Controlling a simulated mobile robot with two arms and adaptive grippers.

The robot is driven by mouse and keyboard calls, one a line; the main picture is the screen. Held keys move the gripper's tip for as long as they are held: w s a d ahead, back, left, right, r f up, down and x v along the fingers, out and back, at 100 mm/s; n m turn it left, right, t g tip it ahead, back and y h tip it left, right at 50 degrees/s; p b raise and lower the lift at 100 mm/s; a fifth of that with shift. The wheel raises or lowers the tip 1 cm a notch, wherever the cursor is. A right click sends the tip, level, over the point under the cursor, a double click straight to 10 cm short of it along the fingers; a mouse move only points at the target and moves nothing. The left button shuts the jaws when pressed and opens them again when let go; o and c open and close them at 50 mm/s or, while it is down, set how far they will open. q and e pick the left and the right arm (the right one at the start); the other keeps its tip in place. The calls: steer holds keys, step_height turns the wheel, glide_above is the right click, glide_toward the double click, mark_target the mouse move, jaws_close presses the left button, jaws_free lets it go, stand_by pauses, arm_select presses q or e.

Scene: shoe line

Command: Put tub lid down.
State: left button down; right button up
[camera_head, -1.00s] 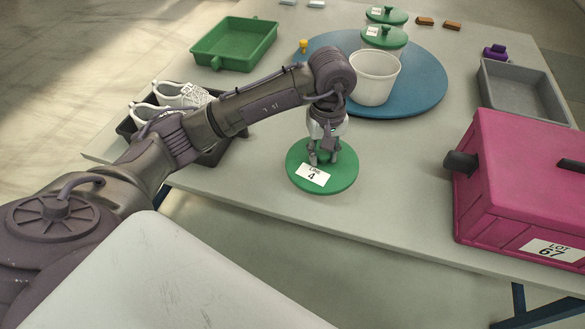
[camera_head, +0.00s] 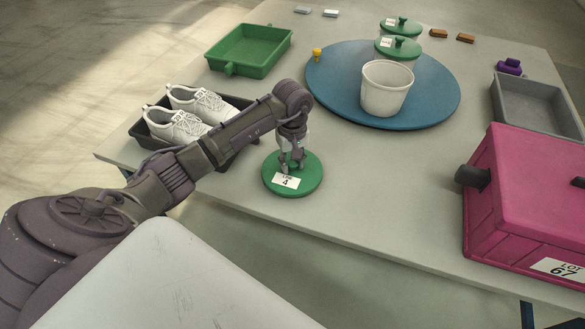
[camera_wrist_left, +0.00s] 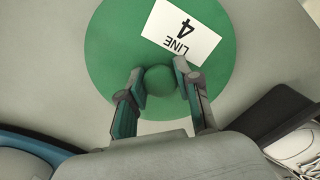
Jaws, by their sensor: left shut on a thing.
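The green round tub lid (camera_head: 309,185) bears a white "LINE 4" label and lies flat near the front edge of the table. My left gripper (camera_head: 291,166) is shut on its knob from above. In the left wrist view, the fingers (camera_wrist_left: 160,85) stand on either side of the round green knob of the lid (camera_wrist_left: 110,50). I cannot tell for sure whether the lid touches the table. An open white tub (camera_head: 386,92) without a lid stands on the blue round turntable (camera_head: 330,85). My right gripper is not in view.
A dark tray (camera_head: 152,143) with white shoes (camera_head: 178,125) is left of the lid. A green tray (camera_head: 248,50) stands behind it. The pink crate (camera_head: 525,200) and grey tray (camera_head: 535,105) are at right. Green-lidded tubs (camera_head: 398,47) stand behind. The table between lid and crate is clear.

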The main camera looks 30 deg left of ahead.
mark_target(292, 162)
arm_select(q)
steer(key=shift+d+f, duration=0.1)
steer(key=shift+f, duration=1.25)
steer(key=c, duration=0.8)
jaws_free()
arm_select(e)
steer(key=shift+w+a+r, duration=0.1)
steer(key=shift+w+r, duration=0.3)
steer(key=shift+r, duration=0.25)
arm_select(q)
steer(key=shift+r, duration=0.25)
step_height(292, 162, up, 12)
steer(key=shift+f+p, duration=0.1)
steer(key=shift+p, duration=0.3)
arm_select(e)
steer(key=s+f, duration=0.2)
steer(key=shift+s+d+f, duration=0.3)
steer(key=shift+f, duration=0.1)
